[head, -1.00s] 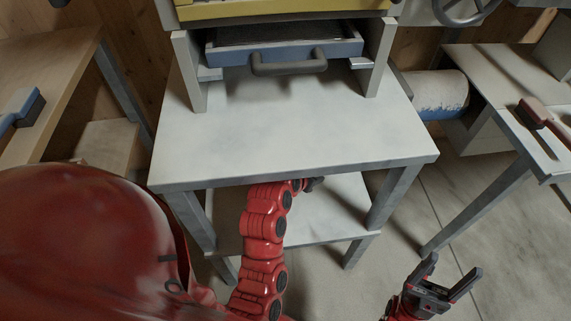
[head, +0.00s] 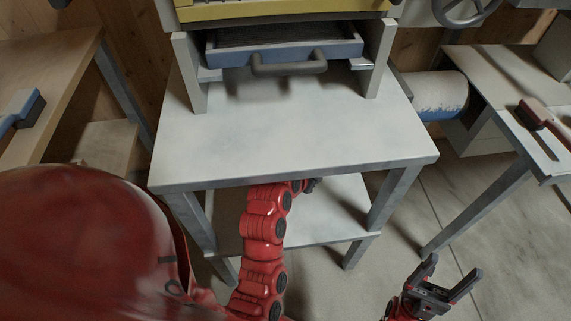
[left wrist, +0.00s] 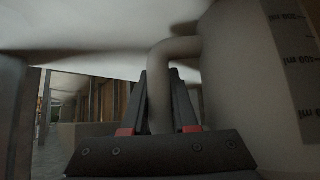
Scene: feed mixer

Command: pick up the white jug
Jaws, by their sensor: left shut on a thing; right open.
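The white jug (left wrist: 245,85) fills the right side of the left wrist view, with a grey measuring scale on its side. Its handle (left wrist: 160,75) passes between the two fingers of my left gripper (left wrist: 165,105), which is shut on it. In the head view the jug is hidden under the table top, and my left arm reaches in beneath that top to the lower shelf (head: 330,212). My right gripper (head: 448,285) is open and empty, low at the right of the head view.
The white table top (head: 290,135) is bare and sits over the lower shelf. A machine with a blue-fronted drawer (head: 335,52) stands at its back. A brush (head: 535,115) lies on the right table, another (head: 22,108) on the left one.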

